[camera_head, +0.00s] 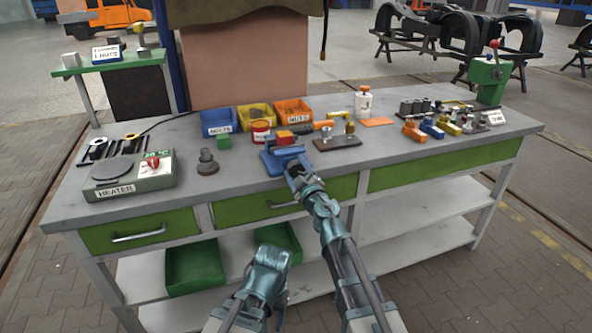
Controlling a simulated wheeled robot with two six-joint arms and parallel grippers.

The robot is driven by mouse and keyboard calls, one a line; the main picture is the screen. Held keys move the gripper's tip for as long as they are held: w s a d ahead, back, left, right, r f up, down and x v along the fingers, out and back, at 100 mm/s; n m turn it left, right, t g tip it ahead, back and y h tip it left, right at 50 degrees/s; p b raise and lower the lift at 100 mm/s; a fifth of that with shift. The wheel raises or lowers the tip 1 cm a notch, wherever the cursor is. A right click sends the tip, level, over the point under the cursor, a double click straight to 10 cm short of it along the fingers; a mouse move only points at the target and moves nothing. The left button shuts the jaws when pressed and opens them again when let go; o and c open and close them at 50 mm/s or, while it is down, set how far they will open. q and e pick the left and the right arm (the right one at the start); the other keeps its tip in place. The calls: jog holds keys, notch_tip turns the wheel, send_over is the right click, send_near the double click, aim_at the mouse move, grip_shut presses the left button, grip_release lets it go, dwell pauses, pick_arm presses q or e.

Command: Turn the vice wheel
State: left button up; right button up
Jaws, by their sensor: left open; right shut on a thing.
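The blue vice (272,160) stands at the front edge of the grey workbench, near its middle. A red and orange block (285,138) shows at the top of the vice. My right gripper (294,172) is at the front of the vice, shut on its wheel. The wheel is mostly hidden behind the gripper, so its angle cannot be told. My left gripper (271,254) is lower, in front of the bench near a green bin, open and apart from the vice.
On the workbench (230,183), a heater (130,178) and a dark round part (207,163) stand left of the vice. Blue (217,123), yellow (256,115) and orange (293,110) bins stand behind. A dark plate (336,143) lies to the right. Green bins (194,268) sit below.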

dwell(0.4)
jog(key=o, duration=1.4)
